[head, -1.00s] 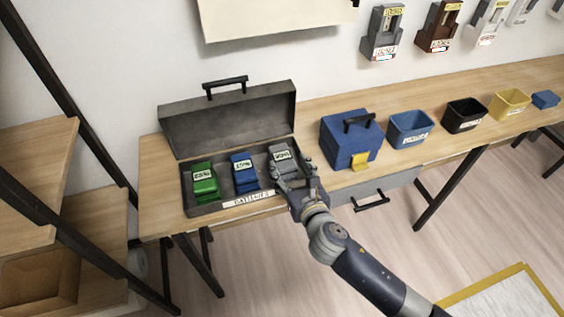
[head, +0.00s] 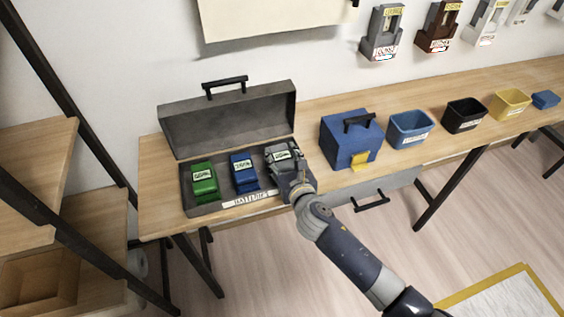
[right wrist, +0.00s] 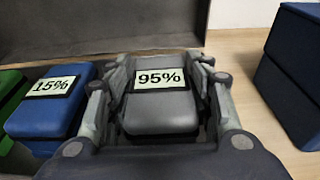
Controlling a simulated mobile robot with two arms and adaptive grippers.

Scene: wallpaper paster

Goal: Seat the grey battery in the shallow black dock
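The grey battery (head: 279,153) sits in the right part of the open grey battery case (head: 208,210), and its label reads 95% in the right wrist view (right wrist: 158,112). My right gripper (head: 286,162) is over it, with one finger on each side of the battery (right wrist: 160,85). The fingers look spread around it; I cannot tell whether they touch it. A green battery (head: 205,183) and a blue battery (head: 243,175) lie to its left. Several docks hang on the wall, a grey one (head: 384,38) and a brown one (head: 438,32) among them. I cannot make out a shallow black dock. My left gripper is out of view.
A blue box with a handle (head: 345,140) stands right of the case. Blue (head: 410,135), black (head: 464,117) and yellow (head: 509,106) bins line the wooden table. The case's raised lid (head: 228,122) stands behind the batteries.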

